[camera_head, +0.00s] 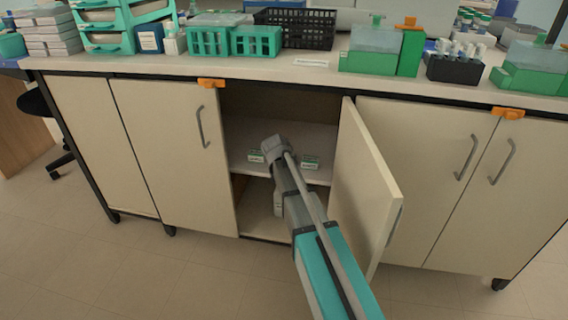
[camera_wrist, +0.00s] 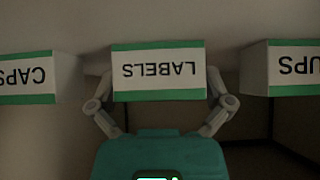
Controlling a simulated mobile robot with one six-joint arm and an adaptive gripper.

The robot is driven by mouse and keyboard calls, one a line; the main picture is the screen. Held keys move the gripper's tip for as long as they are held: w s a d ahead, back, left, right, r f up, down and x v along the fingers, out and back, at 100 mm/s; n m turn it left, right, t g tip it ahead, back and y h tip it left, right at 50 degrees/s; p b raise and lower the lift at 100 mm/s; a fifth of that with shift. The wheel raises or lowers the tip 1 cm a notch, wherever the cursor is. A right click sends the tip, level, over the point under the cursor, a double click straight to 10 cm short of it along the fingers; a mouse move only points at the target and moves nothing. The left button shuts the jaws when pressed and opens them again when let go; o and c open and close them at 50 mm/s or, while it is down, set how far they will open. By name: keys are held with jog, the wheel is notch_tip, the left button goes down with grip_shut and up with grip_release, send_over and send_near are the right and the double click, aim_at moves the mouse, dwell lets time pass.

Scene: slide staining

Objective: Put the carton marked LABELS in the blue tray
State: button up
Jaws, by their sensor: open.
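The carton marked LABELS (camera_wrist: 160,72), white with green bands, is in the middle of the wrist view, its lettering upside down. My gripper (camera_wrist: 159,88) is open, with one finger at each side of this carton; I cannot tell whether they touch it. In the head view my gripper (camera_head: 275,147) reaches into the open cabinet at shelf height and seems to hide the LABELS carton. I cannot make out a blue tray in either view.
A CAPS carton (camera_wrist: 28,78) and a partly cut-off carton ending in UPS (camera_wrist: 292,68) flank it closely. The cabinet shelf (camera_head: 240,160) carries them. An open door (camera_head: 365,190) stands right of my arm. The bench top (camera_head: 300,72) above is crowded with racks and a black basket (camera_head: 295,28).

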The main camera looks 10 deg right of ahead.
dwell(0.6)
jog(key=c, duration=0.9)
jog(key=shift+o, duration=0.2)
jog(key=shift+r, duration=0.1)
notch_tip(320, 180, up, 2)
jog(key=shift+p, duration=1.2)
jog(key=d+p+v, duration=0.1)
jog(key=p+v, duration=0.2)
jog(key=v, duration=0.2)
jog(key=s+f+p+v, duration=0.1)
jog(key=p+v, duration=0.3)
jog(key=v, duration=0.2)
jog(key=s+d+p+v, duration=0.1)
jog(key=p+v, duration=0.2)
jog(key=v, duration=0.3)
jog(key=shift+s+d+f+p, duration=0.15)
jog(key=shift+s+d+p, duration=0.15)
jog(key=shift+d+p, duration=0.05)
